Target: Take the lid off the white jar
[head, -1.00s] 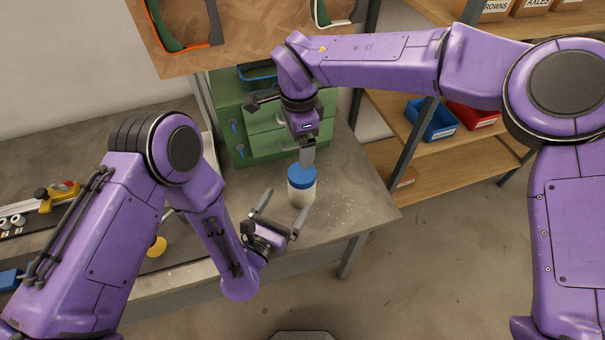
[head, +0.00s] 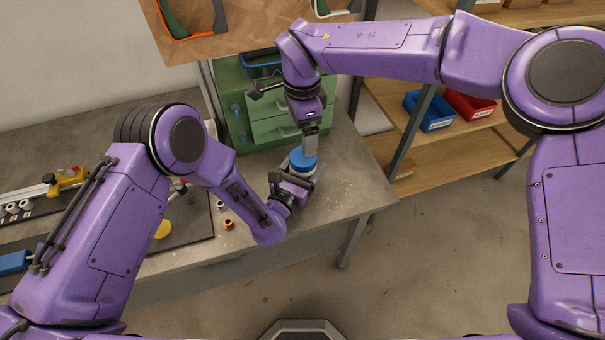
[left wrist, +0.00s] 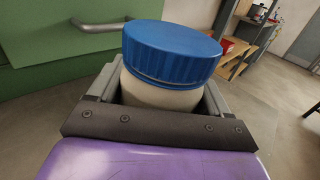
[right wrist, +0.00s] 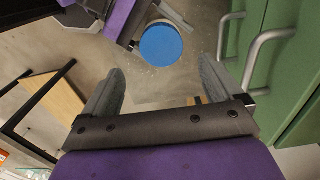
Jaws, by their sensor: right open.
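In the left wrist view the jar's pale body (left wrist: 160,92) and ridged blue lid (left wrist: 172,50) fill the space between the fingers. My right gripper (head: 310,145) is open and points down just above the lid. In the right wrist view the round lid (right wrist: 161,44) shows beyond and between the two fingertips (right wrist: 160,68).
A green drawer cabinet (head: 270,125) stands close behind the jar. A tool tray with a yellow item (head: 68,181) lies at left, and small ring parts (head: 228,224) lie on the bench. Shelves with a blue bin (head: 428,110) and red bin (head: 470,105) stand at right.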

